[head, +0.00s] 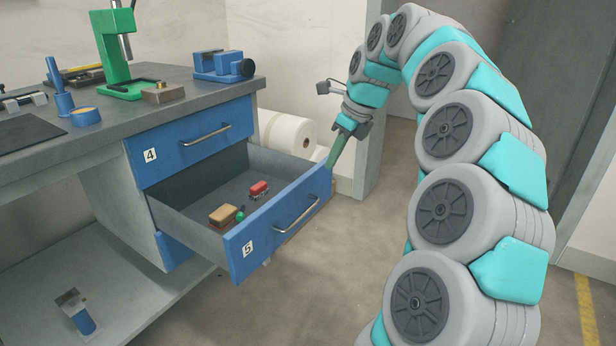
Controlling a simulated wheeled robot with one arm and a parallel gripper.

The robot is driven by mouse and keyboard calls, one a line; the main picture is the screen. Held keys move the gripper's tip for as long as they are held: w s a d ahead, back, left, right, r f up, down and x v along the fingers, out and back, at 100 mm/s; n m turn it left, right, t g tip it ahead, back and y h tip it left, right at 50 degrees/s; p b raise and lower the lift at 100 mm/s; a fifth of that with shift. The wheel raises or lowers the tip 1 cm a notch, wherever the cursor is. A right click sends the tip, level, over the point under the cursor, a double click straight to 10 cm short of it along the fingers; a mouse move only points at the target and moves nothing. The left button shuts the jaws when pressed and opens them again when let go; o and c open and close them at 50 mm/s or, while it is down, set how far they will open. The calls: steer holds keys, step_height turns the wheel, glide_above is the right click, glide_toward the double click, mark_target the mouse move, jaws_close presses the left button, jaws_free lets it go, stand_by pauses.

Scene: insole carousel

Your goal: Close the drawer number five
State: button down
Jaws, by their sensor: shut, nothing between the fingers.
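The drawer labelled 5 (249,258) is pulled well out of the blue and grey workbench. It has a blue front with a metal bar handle (297,216). A red object (259,189) and a tan and green object (225,214) lie inside it. My gripper (331,165) is shut and empty, pointing down at the right end of the drawer front, near its top corner. I cannot tell whether the fingertips touch the front. My gripper is apart from the handle.
Drawer 4 (196,139) above is closed. The bench top (150,115) carries a green press (112,48), a blue vise (222,66) and small tools. A lower shelf (35,300) holds a small blue tool. The floor before the drawer is clear.

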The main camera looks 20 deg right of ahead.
glide_toward(297, 199)
step_height(297, 199, down, 3)
steer(key=s+d, duration=0.1)
steer(key=s, duration=0.1)
steer(key=shift+w+a+f+p, duration=0.15)
steer(key=shift+w+a+p, duration=0.25)
steer(key=shift+w, duration=0.4)
steer(key=shift+w+a+f+p, duration=0.2)
steer(key=shift+w+a, duration=0.3)
steer(key=shift+w, duration=0.3)
